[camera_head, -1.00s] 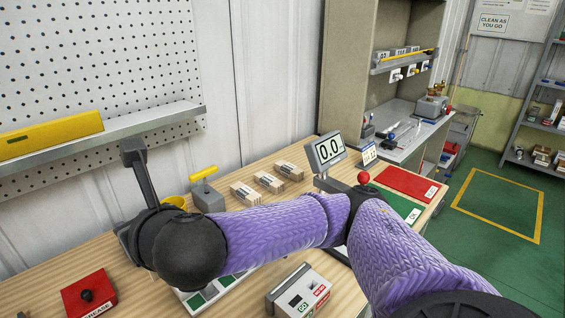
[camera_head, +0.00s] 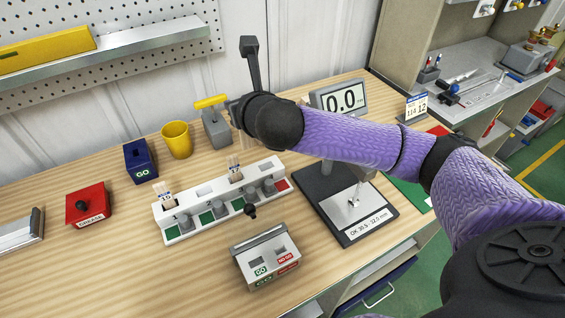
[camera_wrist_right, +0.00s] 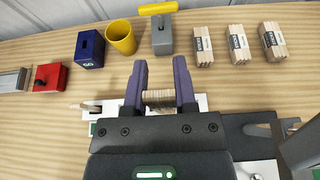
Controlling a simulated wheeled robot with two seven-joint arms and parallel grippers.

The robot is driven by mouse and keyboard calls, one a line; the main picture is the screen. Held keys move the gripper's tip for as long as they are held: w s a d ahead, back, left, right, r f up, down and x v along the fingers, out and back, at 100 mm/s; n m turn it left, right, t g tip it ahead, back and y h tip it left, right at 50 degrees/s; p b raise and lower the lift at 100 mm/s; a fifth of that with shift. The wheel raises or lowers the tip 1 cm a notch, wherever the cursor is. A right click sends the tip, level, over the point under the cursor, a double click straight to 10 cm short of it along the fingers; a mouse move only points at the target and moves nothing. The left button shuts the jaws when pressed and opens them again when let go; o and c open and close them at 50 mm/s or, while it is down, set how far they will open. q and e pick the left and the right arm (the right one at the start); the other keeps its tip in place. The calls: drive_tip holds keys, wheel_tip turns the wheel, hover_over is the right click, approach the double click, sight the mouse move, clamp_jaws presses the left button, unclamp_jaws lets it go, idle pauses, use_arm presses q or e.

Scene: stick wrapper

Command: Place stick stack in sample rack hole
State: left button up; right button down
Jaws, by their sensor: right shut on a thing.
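In the right wrist view, my right gripper (camera_wrist_right: 158,85) is shut on a pale wooden stick stack (camera_wrist_right: 158,97), which lies crosswise between the fingers. In the head view its fingers and the held stack are hidden behind my black wrist. The white sample rack (camera_head: 186,238) stands on the table below and in front of the wrist. Bundled sticks stand in its left hole (camera_head: 166,196), and another bundle (camera_head: 235,173) shows upright at the middle of the rack. In the wrist view the rack (camera_wrist_right: 203,102) is partly covered by the gripper. My left gripper is not in view.
A yellow cup (camera_head: 177,140), blue box (camera_head: 140,160) and yellow-handled block (camera_head: 215,130) stand behind the rack. A GO/NO-GO gauge (camera_head: 268,262) is in front; a scale display (camera_head: 343,98) is right.

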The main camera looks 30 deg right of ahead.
drive_tip(key=d+f+b, duration=0.1)
drive_tip(key=f, duration=0.3)
drive_tip(key=w+d+f+b, duration=0.1)
drive_tip(key=d+f, duration=0.1)
drive_tip(key=f, duration=0.3)
drive_tip(key=w+d+f, duration=0.1)
drive_tip(key=d+f, duration=0.1)
drive_tip(key=f, duration=0.3)
drive_tip(key=shift+f+b, duration=0.25)
drive_tip(key=shift+b, duration=0.15)
drive_tip(key=shift+w+r, duration=0.1)
drive_tip(key=shift+r, duration=0.15)
drive_tip(key=shift+a+f, duration=0.1)
drive_tip(key=shift+f, duration=0.1)
drive_tip(key=shift+c, duration=2)
unclamp_jaws()
